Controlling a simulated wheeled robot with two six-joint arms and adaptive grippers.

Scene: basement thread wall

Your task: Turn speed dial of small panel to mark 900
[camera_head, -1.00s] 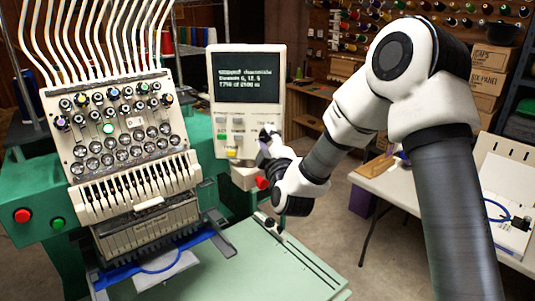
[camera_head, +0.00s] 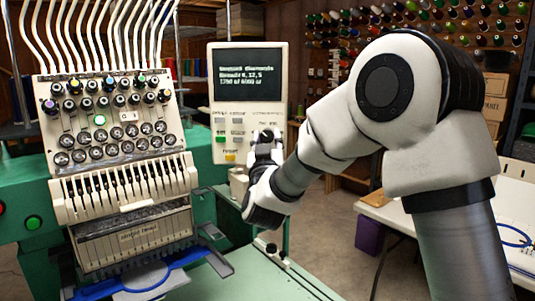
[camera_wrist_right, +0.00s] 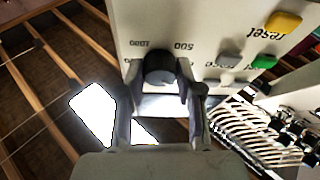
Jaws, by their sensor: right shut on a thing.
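The small panel (camera_head: 228,120) is a pale upright box with a dark screen and buttons, right of the embroidery machine. In the right wrist view the panel (camera_wrist_right: 210,25) appears upside down. Its dark round speed dial (camera_wrist_right: 158,66) sits near the panel's edge, with the printed labels 500 and 1000 beside it. My right gripper (camera_wrist_right: 159,76) is shut on the dial, one finger on each side. In the head view the right gripper (camera_head: 266,143) covers the panel's lower right corner and hides the dial. I cannot read the dial's pointer. My left gripper is not in view.
Yellow (camera_wrist_right: 283,22), green (camera_wrist_right: 263,62) and grey buttons lie close beside the dial. The embroidery machine (camera_head: 120,150) stands to the left, with a green table (camera_head: 240,270) below. A white table (camera_head: 440,225) stands at the right.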

